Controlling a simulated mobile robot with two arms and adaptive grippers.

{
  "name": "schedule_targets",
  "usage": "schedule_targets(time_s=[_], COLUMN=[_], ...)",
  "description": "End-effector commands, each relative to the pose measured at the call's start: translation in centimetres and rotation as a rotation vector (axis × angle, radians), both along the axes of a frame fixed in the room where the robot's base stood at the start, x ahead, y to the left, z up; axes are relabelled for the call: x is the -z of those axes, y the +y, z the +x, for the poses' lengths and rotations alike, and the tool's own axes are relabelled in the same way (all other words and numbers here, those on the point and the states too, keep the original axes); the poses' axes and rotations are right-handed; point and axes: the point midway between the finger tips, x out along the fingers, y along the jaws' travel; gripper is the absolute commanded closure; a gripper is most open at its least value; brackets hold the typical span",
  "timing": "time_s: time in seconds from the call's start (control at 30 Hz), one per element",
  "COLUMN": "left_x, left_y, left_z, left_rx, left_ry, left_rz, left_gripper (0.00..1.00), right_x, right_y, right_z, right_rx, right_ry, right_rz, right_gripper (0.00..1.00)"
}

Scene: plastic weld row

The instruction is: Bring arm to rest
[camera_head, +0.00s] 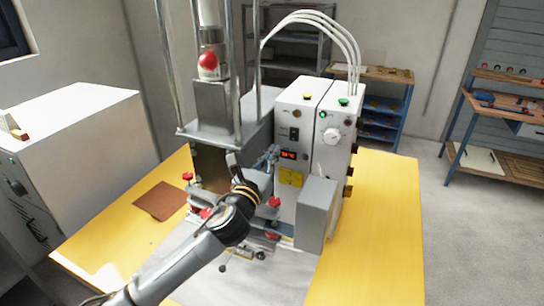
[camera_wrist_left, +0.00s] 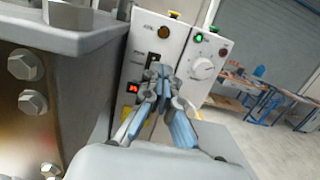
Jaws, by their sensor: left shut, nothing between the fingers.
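My left arm comes in from the lower left in the head view. My left gripper (camera_head: 272,156) is in front of the welding machine, near its control box (camera_head: 305,135). In the left wrist view the left gripper's fingers (camera_wrist_left: 163,72) are together and hold nothing. Behind them is the control box face (camera_wrist_left: 143,50) with its dial, buttons and red display. I cannot tell from these views whether the fingers touch the machine. My right gripper is not in view.
The machine stands on a yellow table (camera_head: 385,230) with a brown sheet (camera_head: 160,200) on its left part. Metal columns and a press head (camera_head: 213,105) rise beside my left gripper. A grey box (camera_head: 315,214) juts out at the front right. A white cabinet (camera_head: 80,135) stands at left.

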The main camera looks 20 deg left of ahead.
Motion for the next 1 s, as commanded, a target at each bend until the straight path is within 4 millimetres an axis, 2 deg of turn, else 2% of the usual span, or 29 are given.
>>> schedule_targets(time_s=[0.1, 0.43, 0.57, 0.67, 0.77, 0.8, 0.87, 1.0], left_x=[0.0, 0.0, 1.6, 5.0, 9.7, 11.7, 14.5, 20.4], left_y=[0.0, 0.0, 0.0, 0.2, 0.5, 0.5, 0.6, 0.5], left_z=[-0.1, -0.1, -0.9, -2.8, -6.0, -7.7, -10.3, -17.4], left_rx=[0.001, 0.001, -0.006, -0.04, -0.124, -0.173, -0.264, -0.543], left_ry=[0.0, 0.001, 0.048, 0.145, 0.273, 0.325, 0.39, 0.49], left_rz=[0.0, -0.004, -0.125, -0.388, -0.766, -0.929, -1.168, -1.683], left_gripper=[1.0, 1.0, 1.0, 1.0, 1.0, 1.0, 1.0, 1.0], right_x=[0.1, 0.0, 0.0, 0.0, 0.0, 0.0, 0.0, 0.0], right_y=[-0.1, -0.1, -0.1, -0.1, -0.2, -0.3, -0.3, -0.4], right_z=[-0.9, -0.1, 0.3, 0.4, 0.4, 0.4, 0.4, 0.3], right_rx=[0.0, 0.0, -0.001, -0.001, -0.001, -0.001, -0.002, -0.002], right_ry=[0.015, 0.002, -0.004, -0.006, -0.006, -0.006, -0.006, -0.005], right_rz=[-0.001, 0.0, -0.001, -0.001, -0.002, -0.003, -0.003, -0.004], right_gripper=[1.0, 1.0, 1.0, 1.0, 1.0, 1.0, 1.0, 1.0])
